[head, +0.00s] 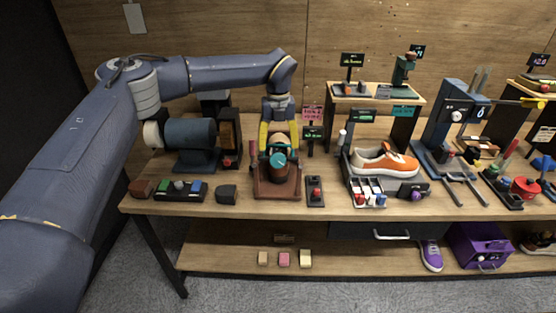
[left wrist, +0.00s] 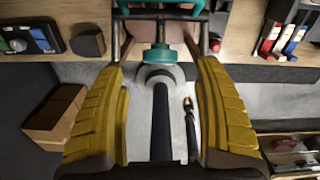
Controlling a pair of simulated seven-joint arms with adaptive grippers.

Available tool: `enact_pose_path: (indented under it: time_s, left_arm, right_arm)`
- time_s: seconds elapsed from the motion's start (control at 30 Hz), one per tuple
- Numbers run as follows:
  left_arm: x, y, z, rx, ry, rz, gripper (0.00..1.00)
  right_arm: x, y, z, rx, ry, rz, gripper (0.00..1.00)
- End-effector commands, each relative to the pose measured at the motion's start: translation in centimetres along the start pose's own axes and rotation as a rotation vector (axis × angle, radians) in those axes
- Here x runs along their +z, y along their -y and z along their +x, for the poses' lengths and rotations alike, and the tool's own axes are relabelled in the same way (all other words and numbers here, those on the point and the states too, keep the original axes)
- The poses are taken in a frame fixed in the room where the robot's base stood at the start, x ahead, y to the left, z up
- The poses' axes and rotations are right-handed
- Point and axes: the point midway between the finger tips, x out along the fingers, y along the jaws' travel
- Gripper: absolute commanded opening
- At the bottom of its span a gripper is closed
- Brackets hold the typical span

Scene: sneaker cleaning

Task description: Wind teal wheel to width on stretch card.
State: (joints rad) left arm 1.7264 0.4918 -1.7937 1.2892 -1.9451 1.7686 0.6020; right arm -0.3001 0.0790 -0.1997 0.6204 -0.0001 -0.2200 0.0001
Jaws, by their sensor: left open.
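The teal wheel (head: 278,160) sits on a shoe-stretcher device on a reddish-brown stand (head: 277,192) at the front of the bench. My left gripper (head: 279,148) points down over it, its yellow fingers open on either side. In the left wrist view the teal wheel (left wrist: 160,55) lies between the open fingertips (left wrist: 162,66), with a gap visible on both sides. A dark card with green writing (head: 313,134) stands right of the device, and a pink card (head: 312,113) shows behind it. Their writing is too small to read, and I cannot tell which is the stretch card. My right gripper is not in view.
A blue motor with a brush drum (head: 190,140) stands left of the stand. A small red-button box (head: 315,190) sits close on its right. Beyond are an orange sneaker (head: 383,162) and a tray of bottles (head: 367,193). The lower shelf holds small blocks (head: 284,259).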

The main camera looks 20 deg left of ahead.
Motion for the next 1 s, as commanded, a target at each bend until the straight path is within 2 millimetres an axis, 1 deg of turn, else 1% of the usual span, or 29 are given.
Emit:
enact_pose_path:
  time_s: [0.03,0.2,0.4,0.6,0.97,1.0]
  left_arm:
    - [-0.1,0.0,1.0,0.000,-0.003,0.000,0.70]
    - [0.0,0.0,3.5,0.000,-0.002,0.000,0.70]
    - [0.0,0.0,5.5,0.000,0.000,0.000,0.70]
    - [0.0,0.0,6.4,0.000,-0.001,0.000,0.70]
    - [0.0,0.0,6.5,0.000,0.000,0.000,0.70]
    - [0.0,0.0,6.5,0.000,0.000,0.000,0.65]
  right_arm:
    - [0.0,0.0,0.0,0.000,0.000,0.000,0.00]
    - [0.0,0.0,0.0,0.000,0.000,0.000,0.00]
    - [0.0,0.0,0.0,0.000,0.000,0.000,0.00]
    - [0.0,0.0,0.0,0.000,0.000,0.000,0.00]
    - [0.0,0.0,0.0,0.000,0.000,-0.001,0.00]
    - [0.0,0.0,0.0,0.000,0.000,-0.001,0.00]
